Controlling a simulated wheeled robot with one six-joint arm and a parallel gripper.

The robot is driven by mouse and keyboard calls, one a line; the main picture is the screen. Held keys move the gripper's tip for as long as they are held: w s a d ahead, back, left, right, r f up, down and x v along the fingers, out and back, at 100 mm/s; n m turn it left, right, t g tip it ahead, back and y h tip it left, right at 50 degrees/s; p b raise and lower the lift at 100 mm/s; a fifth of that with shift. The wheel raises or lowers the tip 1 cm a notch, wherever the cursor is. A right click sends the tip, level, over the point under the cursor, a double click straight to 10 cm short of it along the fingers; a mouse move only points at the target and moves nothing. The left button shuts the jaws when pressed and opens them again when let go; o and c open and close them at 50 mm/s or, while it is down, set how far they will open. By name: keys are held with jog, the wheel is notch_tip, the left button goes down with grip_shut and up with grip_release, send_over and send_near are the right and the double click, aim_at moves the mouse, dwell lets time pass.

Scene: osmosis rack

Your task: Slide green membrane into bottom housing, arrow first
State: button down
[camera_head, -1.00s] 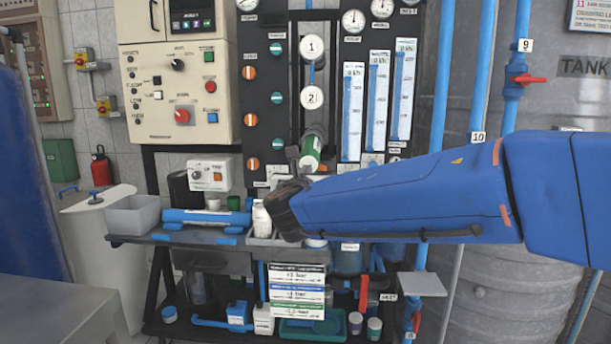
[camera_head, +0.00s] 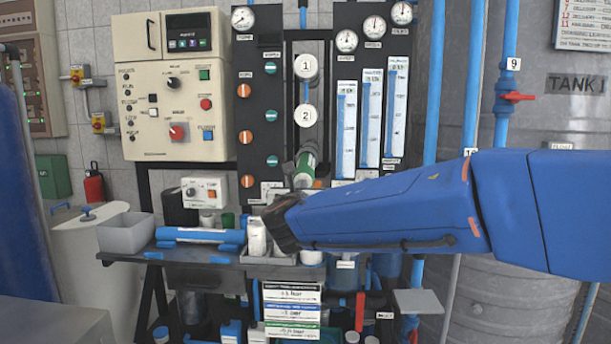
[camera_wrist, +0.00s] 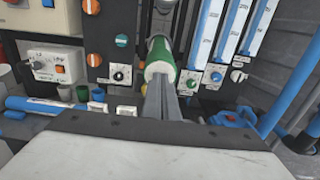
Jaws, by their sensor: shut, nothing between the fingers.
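The green membrane (camera_head: 306,168) is a green cylinder with a pale end, below the white caps marked 1 and 2 in the rack's middle column. It also shows in the wrist view (camera_wrist: 160,62), pale end towards me. It appears to lie at the bottom housing position, but the housing mouth and any arrow cannot be made out. How deep it sits is unclear. My gripper (camera_wrist: 164,82) is shut and empty, its fingertips at the membrane's near end. Contact cannot be told for sure. In the head view my wrist hides most of the fingers.
Cap 1 (camera_head: 306,65) and cap 2 (camera_head: 306,116) are above. Flow tubes (camera_head: 370,118) stand to the right. A ledge below holds a grey bin (camera_head: 126,236), a blue tube (camera_head: 200,236) and a white bottle (camera_head: 257,238). Valve knobs (camera_wrist: 122,74) flank the membrane.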

jog(key=shift+w+d, duration=0.2)
jog(key=shift+w, duration=5)
jog(key=shift+w+d, duration=0.15)
jog(key=shift+w, duration=5.05)
jog(key=shift+s+a, duration=0.15)
jog(key=shift+s, duration=3.9)
